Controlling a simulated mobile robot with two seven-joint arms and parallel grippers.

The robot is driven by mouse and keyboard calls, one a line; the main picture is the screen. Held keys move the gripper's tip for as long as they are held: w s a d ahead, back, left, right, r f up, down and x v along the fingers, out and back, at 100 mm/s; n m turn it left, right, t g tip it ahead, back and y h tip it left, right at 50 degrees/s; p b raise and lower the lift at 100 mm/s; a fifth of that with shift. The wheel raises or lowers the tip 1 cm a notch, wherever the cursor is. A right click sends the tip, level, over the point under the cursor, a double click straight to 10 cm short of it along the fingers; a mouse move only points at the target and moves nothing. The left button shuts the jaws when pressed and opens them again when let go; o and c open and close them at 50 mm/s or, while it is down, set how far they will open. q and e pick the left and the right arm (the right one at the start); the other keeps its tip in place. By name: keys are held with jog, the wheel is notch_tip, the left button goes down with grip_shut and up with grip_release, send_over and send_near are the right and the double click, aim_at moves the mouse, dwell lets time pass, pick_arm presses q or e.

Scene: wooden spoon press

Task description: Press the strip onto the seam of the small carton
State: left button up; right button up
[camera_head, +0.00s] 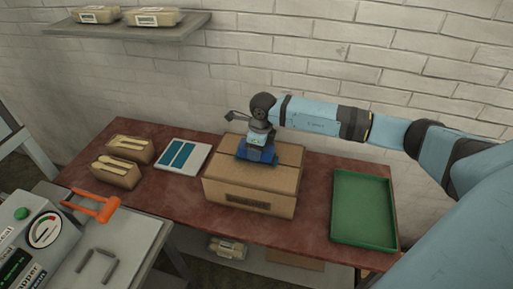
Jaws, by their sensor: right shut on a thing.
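The small carton (252,196) is a brown cardboard box on the red-brown table, with a dark label on its front face. My right gripper (257,147) is over the carton's top, reaching in from the right. It is shut on a dark blue piece (257,155) at the carton's top; whether this is the strip I cannot tell. It hides part of the top and any seam under it. A white card (204,152) with two teal strips (182,154) lies left of the carton. My left gripper is not in view.
A green tray (364,237) lies on the table (313,226) at the right. Two small boxes with wooden spoons (116,171) stand at the left. A machine with a dial (44,231) and an orange handle (95,208) is at front left. A wall shelf (125,30) holds packs.

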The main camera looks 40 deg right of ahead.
jog(key=shift+f+b, duration=0.45)
jog(key=shift+f, duration=0.2)
dwell(0.8)
jog(key=shift+r+p, duration=1.85)
jog(key=shift+r, duration=1.7)
